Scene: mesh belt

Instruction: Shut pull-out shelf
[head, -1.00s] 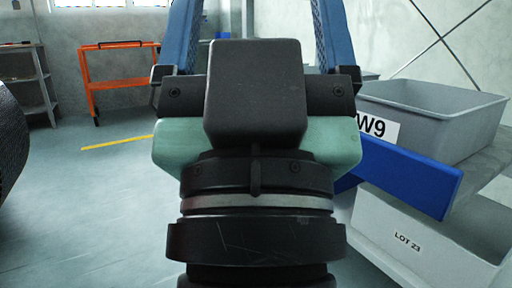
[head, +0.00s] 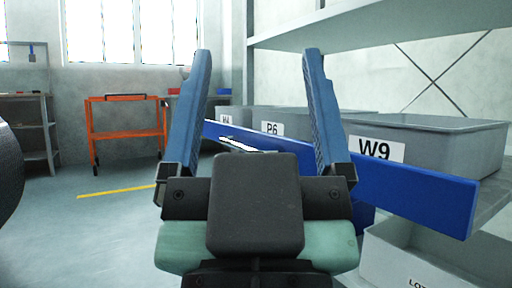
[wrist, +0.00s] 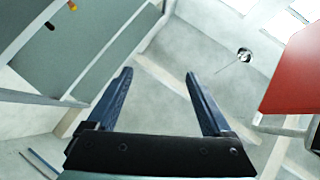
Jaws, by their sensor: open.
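The pull-out shelf shows as a long blue front panel (head: 415,195) on the right in the head view. It runs from the near right towards the far centre, in front of a row of grey bins. My gripper (head: 257,55) is open and empty, with its two blue fingers pointing up and away. The gripper and its fingers cover part of the panel's middle. I cannot tell how far the shelf is pulled out. In the wrist view, my open gripper (wrist: 159,73) has nothing between its fingers, and I cannot make out the blue panel there.
Grey bins marked W9 (head: 430,132) and P6 (head: 290,122) stand behind the panel; a light bin (head: 425,262) sits below. An upper shelf (head: 400,28) overhangs. An orange cart (head: 127,128) stands at the back left. Floor (head: 80,235) is clear on the left.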

